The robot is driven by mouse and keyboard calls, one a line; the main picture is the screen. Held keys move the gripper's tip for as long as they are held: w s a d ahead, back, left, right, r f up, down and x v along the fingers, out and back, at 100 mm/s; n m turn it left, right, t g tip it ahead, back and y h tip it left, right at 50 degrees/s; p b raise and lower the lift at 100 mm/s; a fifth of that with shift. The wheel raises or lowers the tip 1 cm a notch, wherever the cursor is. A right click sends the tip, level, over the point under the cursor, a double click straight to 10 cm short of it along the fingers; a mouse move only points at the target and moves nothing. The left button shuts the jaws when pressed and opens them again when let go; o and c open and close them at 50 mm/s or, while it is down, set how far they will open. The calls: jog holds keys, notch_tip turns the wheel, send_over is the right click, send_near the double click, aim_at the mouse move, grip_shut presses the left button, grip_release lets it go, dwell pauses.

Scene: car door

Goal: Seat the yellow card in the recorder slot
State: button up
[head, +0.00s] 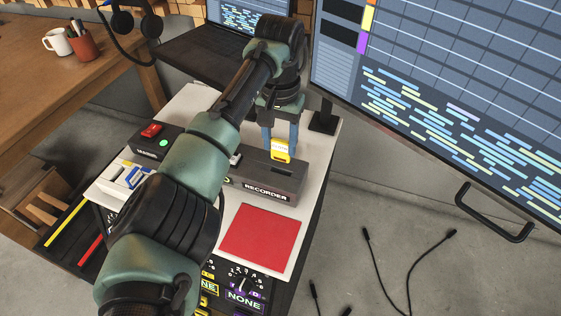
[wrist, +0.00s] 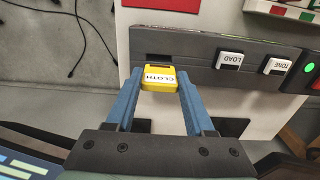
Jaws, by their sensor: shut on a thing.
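The yellow card (wrist: 160,83), marked CLOTH, is between the two blue fingers of my gripper (wrist: 160,73), which is shut on it. In the head view the card (head: 281,151) hangs at the fingertips, over the back right part of the dark grey recorder (head: 287,183). In the wrist view the recorder (wrist: 203,60) has a dark slot (wrist: 158,57) just beyond the card's far edge. The card looks outside the slot. I cannot tell the gap between card and recorder.
A red mat (head: 261,232) lies in front of the recorder on the white bench top. White LOAD (wrist: 230,60) and TONE (wrist: 276,66) keys sit along the recorder's row. A black stand (head: 323,118) is behind right. A large screen (head: 450,90) rises at right.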

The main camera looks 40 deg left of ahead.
aim_at(280, 164)
jog(key=shift+f+b, duration=0.45)
jog(key=shift+f, duration=2.95)
jog(key=shift+f, duration=0.2)
jog(key=o, duration=1.3)
notch_tip(280, 164, up, 12)
jog(key=shift+r+p, duration=0.25)
jog(key=shift+p, duration=0.55)
jog(key=shift+f, duration=0.1)
